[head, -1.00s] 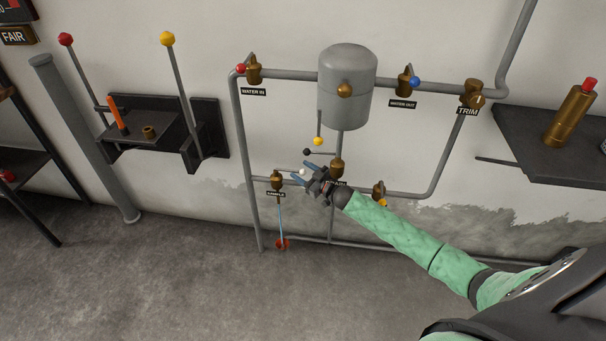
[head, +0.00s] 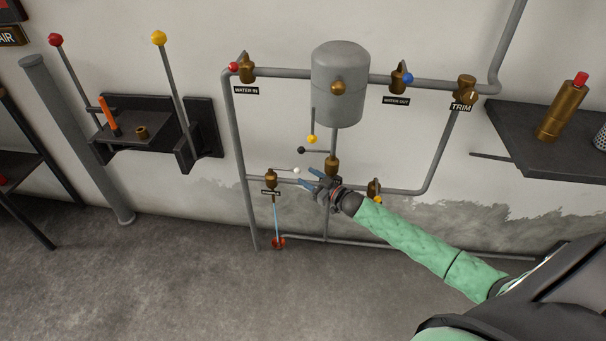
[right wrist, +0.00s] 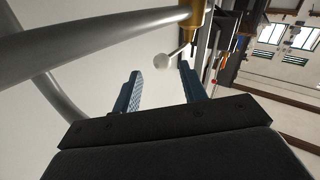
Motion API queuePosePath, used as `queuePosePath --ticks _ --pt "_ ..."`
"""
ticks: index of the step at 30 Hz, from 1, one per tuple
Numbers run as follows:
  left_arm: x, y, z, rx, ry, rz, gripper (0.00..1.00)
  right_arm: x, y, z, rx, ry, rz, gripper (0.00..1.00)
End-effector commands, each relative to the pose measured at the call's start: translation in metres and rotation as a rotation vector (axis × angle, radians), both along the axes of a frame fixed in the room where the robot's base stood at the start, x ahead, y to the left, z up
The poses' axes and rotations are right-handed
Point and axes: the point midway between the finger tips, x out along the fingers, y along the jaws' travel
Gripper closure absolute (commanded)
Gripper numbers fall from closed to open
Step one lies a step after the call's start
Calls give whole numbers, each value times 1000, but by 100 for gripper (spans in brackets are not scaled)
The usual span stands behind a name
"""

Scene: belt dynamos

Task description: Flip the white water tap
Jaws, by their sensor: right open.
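The white tap is a small brass valve (head: 271,180) low on the pipework, with a thin lever ending in a white ball (head: 296,170) that points right. A thin blue stream (head: 277,219) runs down below the valve to a red piece near the floor. My right gripper (head: 306,177) is open just right of the white ball. In the right wrist view, the white ball (right wrist: 162,61) lies between the open fingertips (right wrist: 160,68) or slightly beyond them; I cannot tell if either finger touches it. My left gripper is out of view.
A grey tank (head: 340,84) hangs above, with a yellow-ball lever (head: 312,139) and a black-ball lever (head: 301,150) close over my gripper. Pipes frame the area. A dark shelf (head: 555,143) stands at right, and a lever bracket (head: 152,131) at left.

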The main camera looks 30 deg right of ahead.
Motion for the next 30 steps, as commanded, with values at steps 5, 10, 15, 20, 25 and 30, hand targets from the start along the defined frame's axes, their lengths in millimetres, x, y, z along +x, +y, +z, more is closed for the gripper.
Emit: queuePosePath --ticks 5,10,15,20,25,30 --pt "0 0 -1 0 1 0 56 -13 -6 0 0 1 0 57" --pt "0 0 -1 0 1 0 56 -17 -7 0 0 0 0 57" --pt "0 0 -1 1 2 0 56 -17 -7 0 0 0 0 57" --pt "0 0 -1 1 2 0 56 -17 -7 0 0 0 0 57" --pt "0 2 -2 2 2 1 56 -18 -5 -2 2 4 -1 57" --pt "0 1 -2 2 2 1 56 -37 16 -32 12 53 -19 57"
